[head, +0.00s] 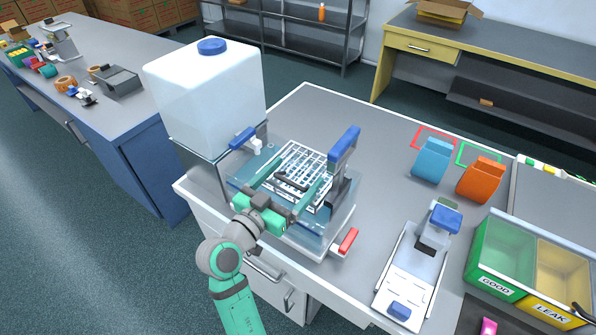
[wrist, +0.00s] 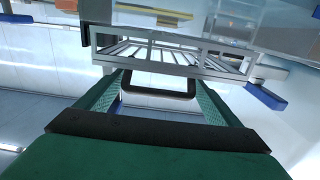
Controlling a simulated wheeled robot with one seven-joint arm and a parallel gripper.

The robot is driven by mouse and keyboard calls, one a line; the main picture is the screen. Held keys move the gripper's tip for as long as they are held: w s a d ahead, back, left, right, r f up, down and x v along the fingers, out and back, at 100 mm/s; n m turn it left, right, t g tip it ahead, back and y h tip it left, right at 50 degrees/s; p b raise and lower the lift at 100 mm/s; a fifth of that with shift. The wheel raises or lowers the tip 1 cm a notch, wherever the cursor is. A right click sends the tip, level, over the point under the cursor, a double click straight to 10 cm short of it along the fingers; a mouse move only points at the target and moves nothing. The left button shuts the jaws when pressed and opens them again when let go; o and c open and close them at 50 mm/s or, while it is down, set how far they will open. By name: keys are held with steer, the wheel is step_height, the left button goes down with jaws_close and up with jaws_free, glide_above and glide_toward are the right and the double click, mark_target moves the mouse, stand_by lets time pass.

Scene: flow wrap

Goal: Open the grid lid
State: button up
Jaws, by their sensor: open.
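The grid lid (head: 305,160) is a pale barred frame over the clear water bath (head: 318,232). I cannot tell exactly how far it is tilted. In the wrist view the grid lid (wrist: 172,52) lies just ahead of my fingertips. A dark loop handle (wrist: 160,90) on its near side sits between my two green fingers. My gripper (head: 302,172) reaches over the bath from the front with its fingers apart; it also shows in the wrist view (wrist: 160,78). A gap shows between the fingers and the handle's sides. My gripper partly hides the handle and the near edge of the lid.
A white tank with a blue cap (head: 205,90) stands at the bath's left. A blue-topped clamp (head: 344,145) stands at its right and a red lever (head: 348,241) at its front right. A sealer-like device (head: 412,275), blue and orange pouches, and GOOD and LEAK bins are farther right.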

steer(key=shift+x, duration=1)
steer(key=c, duration=1.3)
steer(key=shift+w, duration=0.1)
